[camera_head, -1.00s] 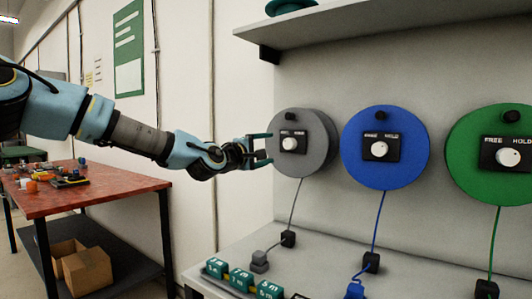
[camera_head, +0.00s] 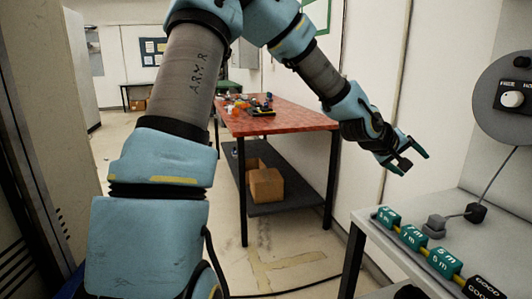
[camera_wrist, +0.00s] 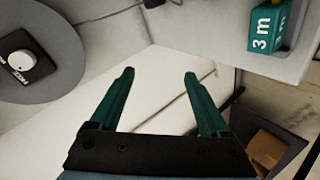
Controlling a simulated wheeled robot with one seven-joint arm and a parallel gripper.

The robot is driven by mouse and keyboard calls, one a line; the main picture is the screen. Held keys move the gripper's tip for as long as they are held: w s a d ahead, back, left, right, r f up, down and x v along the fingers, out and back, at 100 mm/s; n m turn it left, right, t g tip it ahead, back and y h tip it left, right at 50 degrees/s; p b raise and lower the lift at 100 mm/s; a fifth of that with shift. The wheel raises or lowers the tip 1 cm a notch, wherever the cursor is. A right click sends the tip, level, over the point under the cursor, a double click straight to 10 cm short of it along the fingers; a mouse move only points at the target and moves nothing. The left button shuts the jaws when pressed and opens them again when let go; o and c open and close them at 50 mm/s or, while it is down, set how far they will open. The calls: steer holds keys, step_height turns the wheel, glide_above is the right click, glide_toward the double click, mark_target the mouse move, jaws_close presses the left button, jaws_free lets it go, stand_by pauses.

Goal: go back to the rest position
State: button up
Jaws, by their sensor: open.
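My gripper (camera_head: 412,157) is open and empty, held in the air between the red-topped table and the grey bench. In the wrist view its two green fingers (camera_wrist: 157,95) stand apart with only wall and floor behind them. The grey round unit (camera_head: 505,98) with a white knob is on the wall at the right edge of the head view, apart from the gripper. It also shows at the upper left of the wrist view (camera_wrist: 45,50).
A red-topped table (camera_head: 290,122) with small items stands behind my arm, and cardboard boxes (camera_head: 266,186) sit on its lower shelf. The grey bench (camera_head: 385,245) at right carries green labelled blocks (camera_head: 413,237) and a grey connector (camera_head: 435,225). Open floor (camera_head: 285,260) lies below.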

steer(key=w+a+f+m+y+p, duration=0.1)
steer(key=a+f+y, duration=0.25)
steer(key=a, duration=0.85)
steer(key=a+f+y+p, duration=0.1)
steer(key=a+f+y, duration=0.25)
steer(key=a, duration=0.95)
steer(key=s+a+g+y, duration=0.1)
steer(key=s+a, duration=0.2)
steer(key=a, duration=0.3)
steer(key=s+a+r+g+y+p, duration=0.1)
steer(key=s+a, duration=0.3)
steer(key=a, duration=0.3)
steer(key=s+a+g+y, duration=0.1)
steer(key=s+a, duration=0.2)
steer(key=a, duration=0.4)
steer(key=shift+s+a+r+n+y, duration=0.2)
steer(key=shift+s+n+y, duration=0.1)
steer(key=shift+s+n, duration=0.1)
